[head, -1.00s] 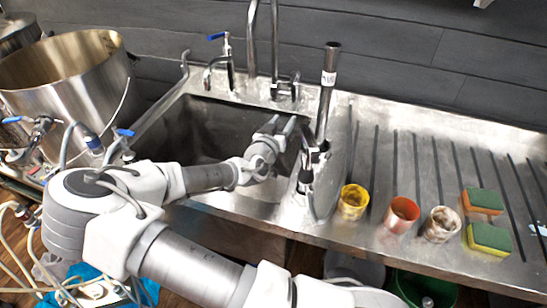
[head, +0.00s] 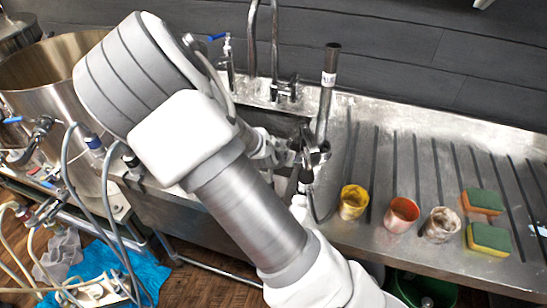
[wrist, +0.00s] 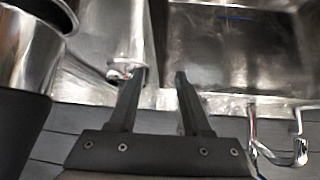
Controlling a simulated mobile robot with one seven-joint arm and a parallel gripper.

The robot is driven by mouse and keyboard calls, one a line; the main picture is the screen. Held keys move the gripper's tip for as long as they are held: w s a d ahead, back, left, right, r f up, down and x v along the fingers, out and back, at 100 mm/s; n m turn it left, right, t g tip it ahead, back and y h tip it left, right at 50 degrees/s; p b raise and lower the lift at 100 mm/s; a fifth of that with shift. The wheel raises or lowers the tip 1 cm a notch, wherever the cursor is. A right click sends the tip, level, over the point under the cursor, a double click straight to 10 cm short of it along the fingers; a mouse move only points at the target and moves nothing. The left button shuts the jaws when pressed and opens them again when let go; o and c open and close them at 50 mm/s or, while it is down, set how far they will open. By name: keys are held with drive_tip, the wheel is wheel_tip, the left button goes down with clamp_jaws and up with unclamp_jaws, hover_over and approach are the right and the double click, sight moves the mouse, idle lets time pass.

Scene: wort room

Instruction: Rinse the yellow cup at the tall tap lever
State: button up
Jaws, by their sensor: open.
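The yellow cup (head: 353,202) stands on the ribbed drainboard just right of the sink, dirty inside, with nothing holding it. The tall tap (head: 275,45) rises behind the sink, with a lever and fittings (head: 288,90) at its base. My gripper (wrist: 157,80) is open and empty in the wrist view, its fingers apart over the sink's back rim. In the head view my arm reaches across the sink, and the fingertips are hard to make out beside the upright pipe. I cannot make out the cup in the wrist view.
An orange cup (head: 402,214), a whitish cup (head: 441,224) and two sponges (head: 483,201) (head: 489,238) stand right of the yellow cup. An upright steel pipe (head: 327,95) stands at the sink's right edge. A large pot (head: 50,75) is at left. The back drainboard is clear.

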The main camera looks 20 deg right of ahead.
drive_tip(key=s+a+r+n+g+y+p, duration=0.1)
drive_tip(key=s+a+r+y, duration=0.3)
drive_tip(key=s+a+r, duration=0.1)
drive_tip(key=shift+a+r+g+y, duration=0.3)
drive_tip(key=shift+a+r+g, duration=0.05)
drive_tip(key=shift+a+g, duration=0.1)
drive_tip(key=shift+c, duration=0.3)
